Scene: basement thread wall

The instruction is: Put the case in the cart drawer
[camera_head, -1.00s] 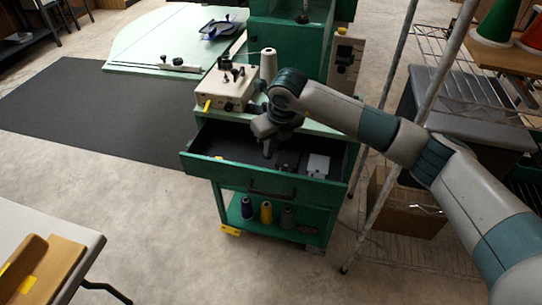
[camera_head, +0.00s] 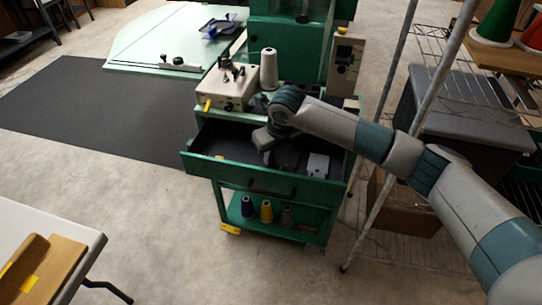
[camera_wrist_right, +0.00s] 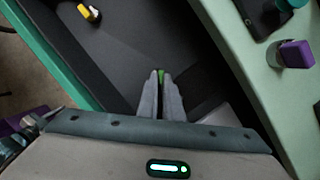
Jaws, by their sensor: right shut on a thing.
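The green cart's drawer (camera_head: 268,179) is pulled open, and its dark inside (camera_wrist_right: 120,50) fills much of the right wrist view. My right gripper (camera_head: 270,152) reaches down into the drawer opening from above. In the wrist view its fingers (camera_wrist_right: 160,78) are nearly together, with a thin green sliver of the case (camera_wrist_right: 161,74) showing between the tips. The rest of the case is hidden by the fingers. I cannot tell whether it touches the drawer floor. My left gripper is not in view.
A white card-like piece (camera_head: 318,165) lies in the drawer's right part, and a small yellow item (camera_wrist_right: 88,12) lies at its other end. A beige machine (camera_head: 228,88) and a white thread cone (camera_head: 268,70) stand on the cart top. A metal rack post (camera_head: 400,150) stands close on the right.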

